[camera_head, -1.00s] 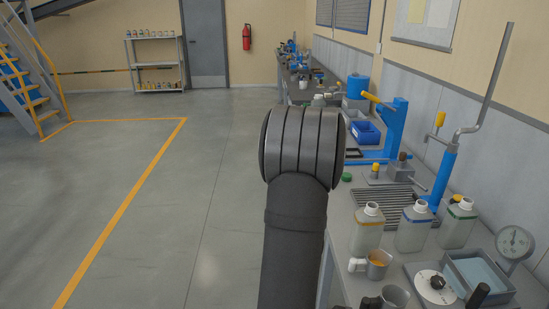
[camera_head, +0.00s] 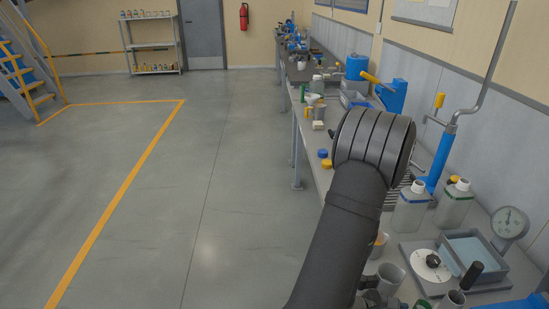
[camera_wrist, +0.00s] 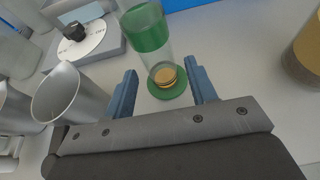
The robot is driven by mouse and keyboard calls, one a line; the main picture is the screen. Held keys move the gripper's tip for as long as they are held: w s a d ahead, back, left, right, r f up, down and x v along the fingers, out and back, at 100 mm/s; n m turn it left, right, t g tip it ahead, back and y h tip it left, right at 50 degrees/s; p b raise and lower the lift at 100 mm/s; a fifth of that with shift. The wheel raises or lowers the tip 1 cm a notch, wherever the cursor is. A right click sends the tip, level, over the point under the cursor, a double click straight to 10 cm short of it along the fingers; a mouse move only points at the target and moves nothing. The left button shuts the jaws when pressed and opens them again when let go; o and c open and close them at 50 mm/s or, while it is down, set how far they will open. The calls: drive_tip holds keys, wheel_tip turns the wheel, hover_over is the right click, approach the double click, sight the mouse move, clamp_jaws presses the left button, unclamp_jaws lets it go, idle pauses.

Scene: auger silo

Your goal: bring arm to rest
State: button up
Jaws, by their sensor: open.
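My arm (camera_head: 345,225) rises from the bottom of the head view, its rounded dark elbow (camera_head: 375,145) over the workbench. In the wrist view my gripper (camera_wrist: 160,68) is open, with its two blue fingers apart. Nothing is clasped between them. A clear tube with a green upper band (camera_wrist: 147,32) stands just past the fingertips, with yellowish discs (camera_wrist: 166,76) at its base, on a green disc (camera_wrist: 166,92). I cannot tell how far the fingers are from it. The gripper's fingers are not clearly visible in the head view.
The workbench (camera_head: 312,150) runs along the right wall. A metal cup (camera_wrist: 68,98) is left of the fingers; an amber jar (camera_wrist: 308,55) is at right. Bottles (camera_head: 412,208), a dial gauge (camera_head: 510,225) and a grey tray (camera_head: 472,252) crowd the bench. The floor at left is open.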

drive_tip(key=shift+d+f, duration=0.3)
drive_tip(key=shift+a+r, duration=0.4)
drive_tip(key=shift+a, duration=0.1)
drive_tip(key=v, duration=1.1)
drive_tip(key=x, duration=1.2)
drive_tip(key=shift+f, duration=0.1)
drive_tip(key=shift+d, duration=0.15)
drive_tip(key=shift+r, duration=1.95)
drive_tip(key=shift+s+r, duration=0.5)
drive_tip(key=shift+s, duration=0.15)
